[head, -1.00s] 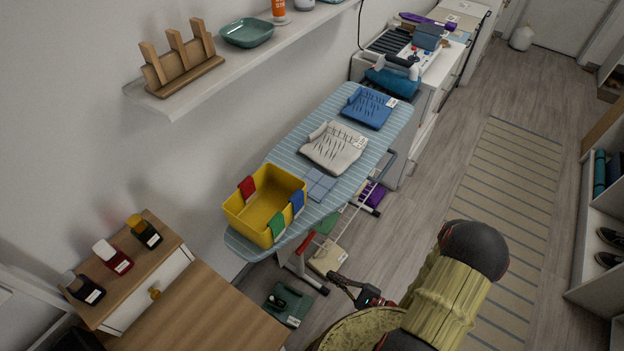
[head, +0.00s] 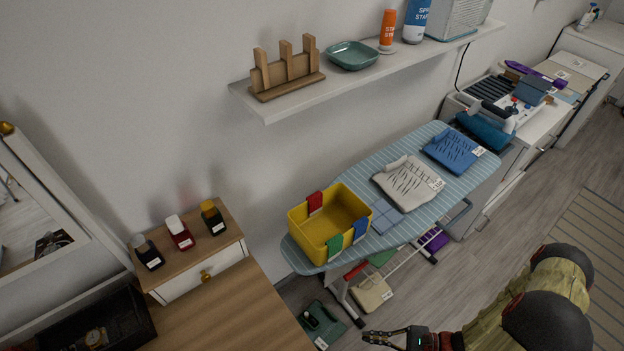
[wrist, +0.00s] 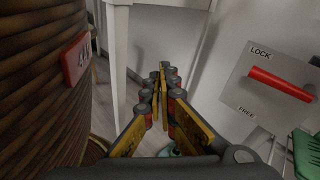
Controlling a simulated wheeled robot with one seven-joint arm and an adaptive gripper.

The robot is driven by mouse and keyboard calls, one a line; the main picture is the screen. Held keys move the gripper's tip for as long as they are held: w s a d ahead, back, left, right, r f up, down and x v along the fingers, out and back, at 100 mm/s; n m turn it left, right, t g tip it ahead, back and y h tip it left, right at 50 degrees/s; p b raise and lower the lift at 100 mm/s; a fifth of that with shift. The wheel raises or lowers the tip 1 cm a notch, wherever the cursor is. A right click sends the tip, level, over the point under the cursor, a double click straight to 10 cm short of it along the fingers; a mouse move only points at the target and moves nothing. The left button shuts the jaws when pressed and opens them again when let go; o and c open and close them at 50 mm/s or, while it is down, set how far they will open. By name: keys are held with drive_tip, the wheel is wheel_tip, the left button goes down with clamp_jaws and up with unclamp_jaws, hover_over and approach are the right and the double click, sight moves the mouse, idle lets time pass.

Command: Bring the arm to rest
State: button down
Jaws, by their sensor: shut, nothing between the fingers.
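My gripper (head: 385,337) shows at the bottom of the head view, low over the floor in front of the ironing board, with my arm in a yellow-green sleeve to its right. In the wrist view my gripper (wrist: 163,75) points ahead with its two fingers together at the tips and nothing between them. It touches nothing that I can see. A white table leg (wrist: 117,60) stands just beyond it on the left, and a brown ribbed basket-like side (wrist: 40,90) is close at the left edge.
The ironing board (head: 350,215) carries a yellow bin (head: 310,238) and folded clothes. A panel with a red lever (wrist: 282,84) is right of my gripper. A wooden desk (head: 235,310) stands left. A wall shelf (head: 350,85) hangs above. Floor (head: 500,220) is open at right.

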drive_tip(key=w+d+r+n+g+h, duration=0.1)
drive_tip(key=d+r+n+g+h, duration=0.35)
drive_tip(key=r, duration=0.85)
drive_tip(key=w+d+r+n+g+h, duration=0.1)
drive_tip(key=d+r+n+h, duration=0.6)
drive_tip(key=r, duration=0.7)
drive_tip(key=a+r+n+t+h+p, duration=0.1)
drive_tip(key=a+r+n+t+h, duration=0.1)
drive_tip(key=r, duration=1)
drive_tip(key=a+r+n+t+h, duration=0.2)
drive_tip(key=a+r+n+t, duration=0.2)
drive_tip(key=r, duration=0.8)
drive_tip(key=a+t, duration=0.2)
drive_tip(key=a, duration=0.2)
drive_tip(key=shift+a+r+p, duration=0.2)
drive_tip(key=shift+r+p, duration=0.2)
